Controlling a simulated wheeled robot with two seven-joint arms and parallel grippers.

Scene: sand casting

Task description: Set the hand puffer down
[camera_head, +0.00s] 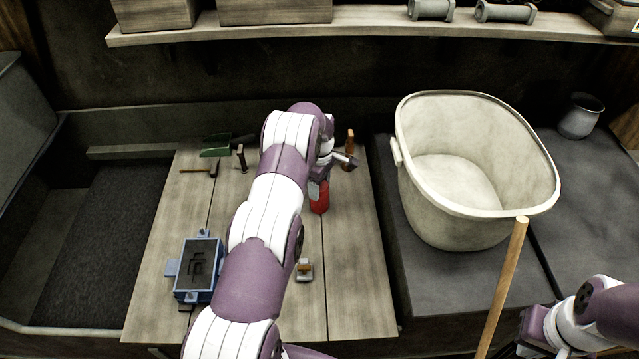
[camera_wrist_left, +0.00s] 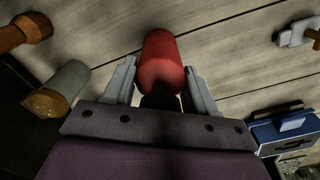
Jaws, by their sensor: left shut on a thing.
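The hand puffer (camera_head: 319,197) has a red bulb and is at the back right part of the wooden board. My left gripper (camera_head: 320,176) is above it and shut on it. In the left wrist view, the red bulb (camera_wrist_left: 163,62) extends beyond the two fingers of my left gripper (camera_wrist_left: 160,88), with a dark neck between them. The bulb is on or just above the planks; I cannot tell if it touches. My right arm is at the lower right, and its fingers are not clear.
A blue moulding box (camera_head: 199,268) and a small wood-topped tool (camera_head: 304,270) are on the board (camera_head: 350,290). A wooden-handled brush (camera_head: 349,150), a hammer (camera_head: 212,168) and a green scoop (camera_head: 215,146) lie behind. A large pale bucket (camera_head: 450,215) and a wooden pole (camera_head: 503,285) are right.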

